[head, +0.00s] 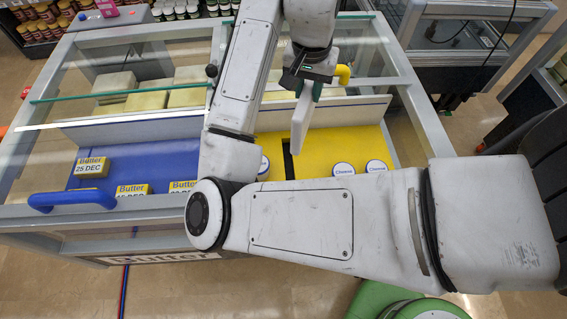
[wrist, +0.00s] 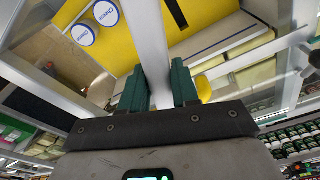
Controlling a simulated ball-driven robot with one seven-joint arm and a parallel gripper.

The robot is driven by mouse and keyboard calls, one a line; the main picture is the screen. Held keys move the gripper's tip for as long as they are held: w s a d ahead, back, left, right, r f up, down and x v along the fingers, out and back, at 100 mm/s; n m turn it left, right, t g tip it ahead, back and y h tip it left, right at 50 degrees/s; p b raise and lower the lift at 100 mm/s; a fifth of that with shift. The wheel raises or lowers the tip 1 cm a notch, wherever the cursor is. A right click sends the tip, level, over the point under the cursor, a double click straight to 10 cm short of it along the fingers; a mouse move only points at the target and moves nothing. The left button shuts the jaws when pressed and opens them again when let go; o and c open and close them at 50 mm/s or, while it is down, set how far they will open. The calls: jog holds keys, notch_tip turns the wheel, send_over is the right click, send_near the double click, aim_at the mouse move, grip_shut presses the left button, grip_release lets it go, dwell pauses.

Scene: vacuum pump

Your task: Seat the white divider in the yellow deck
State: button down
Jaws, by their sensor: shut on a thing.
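The white divider (head: 301,118) is a thin upright plate held over the yellow deck (head: 325,150) in the head view. My gripper (head: 305,80) is shut on its upper part. In the wrist view the divider (wrist: 152,45) stands between the two green fingers of my gripper (wrist: 158,88). A dark narrow slot (head: 288,162) is cut in the yellow deck, left of the divider's lower end in the head view. In the wrist view the slot (wrist: 176,13) lies just right of the divider. The divider appears to be above the deck, apart from the slot.
Several white Cheese tubs stand on the yellow deck, one at the right (head: 376,166). The blue deck (head: 135,160) at left holds yellow Butter packs (head: 92,167). A white back rail (head: 345,103) and glass case walls bound the decks. A yellow handle (head: 343,74) is beside my gripper.

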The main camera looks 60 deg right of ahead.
jog(key=shift+s+f, duration=0.2)
jog(key=shift+s, duration=0.15)
jog(key=w+f+b, duration=0.2)
jog(key=f+b, duration=0.4)
jog(key=f, duration=0.4)
jog(key=w+a+f+b, duration=0.1)
jog(key=w+f+b, duration=0.1)
jog(key=f+b, duration=0.5)
notch_tip(320, 180, down, 3)
jog(key=shift+a+r, duration=0.1)
jog(key=shift+a, duration=0.05)
jog(key=shift+f, duration=0.35)
jog(key=c, duration=0.8)
grip_release()
jog(key=shift+c, duration=0.2)
